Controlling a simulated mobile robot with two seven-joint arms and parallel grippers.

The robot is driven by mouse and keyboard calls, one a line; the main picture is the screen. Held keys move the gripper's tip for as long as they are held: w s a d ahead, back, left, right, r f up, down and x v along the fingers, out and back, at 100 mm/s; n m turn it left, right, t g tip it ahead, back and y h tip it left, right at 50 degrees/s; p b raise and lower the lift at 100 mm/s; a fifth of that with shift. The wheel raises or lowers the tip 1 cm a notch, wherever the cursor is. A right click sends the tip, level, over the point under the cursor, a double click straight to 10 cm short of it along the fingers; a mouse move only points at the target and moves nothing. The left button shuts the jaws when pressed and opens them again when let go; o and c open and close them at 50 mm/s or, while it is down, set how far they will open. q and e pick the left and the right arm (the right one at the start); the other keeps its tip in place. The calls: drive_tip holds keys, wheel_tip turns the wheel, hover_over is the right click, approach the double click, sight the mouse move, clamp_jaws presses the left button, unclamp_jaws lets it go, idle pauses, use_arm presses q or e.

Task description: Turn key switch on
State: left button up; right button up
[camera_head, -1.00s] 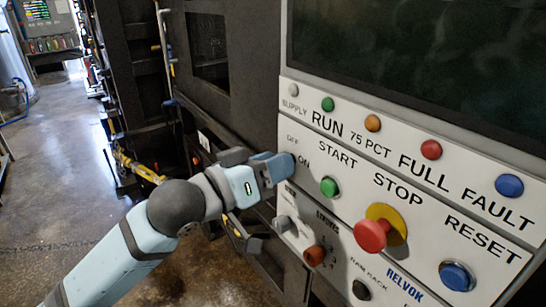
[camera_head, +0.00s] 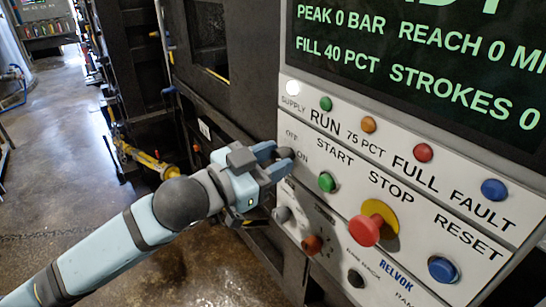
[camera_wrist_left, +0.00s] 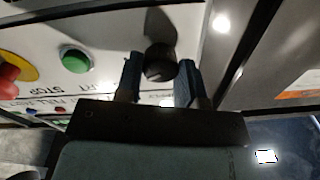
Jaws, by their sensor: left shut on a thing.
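The key switch (camera_head: 287,153) is a dark round knob beside the OFF and ON labels at the left edge of the white control panel (camera_head: 405,195). My left gripper (camera_head: 278,158) is at the knob with its blue fingers. In the left wrist view the knob (camera_wrist_left: 160,62) sits between the two fingertips (camera_wrist_left: 160,75), and the gripper is shut on it. The supply lamp (camera_head: 293,88) glows white. The display (camera_head: 430,65) above is lit with green text, including FILL 40 PCT. My right gripper is not in view.
Right of the switch are a green start button (camera_head: 326,181), a red stop button (camera_head: 365,230) on a yellow plate, and a blue reset button (camera_head: 442,269). Small knobs (camera_head: 312,244) sit below. Open floor (camera_head: 60,190) lies to the left.

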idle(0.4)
use_arm(q)
drive_tip(key=o, duration=0.9)
drive_tip(key=shift+s+a, duration=0.2)
drive_tip(key=shift+a, duration=0.15)
drive_tip(key=shift+b+v, duration=1.65)
drive_tip(key=shift+v, duration=4.85)
drive_tip(key=shift+f, duration=0.15)
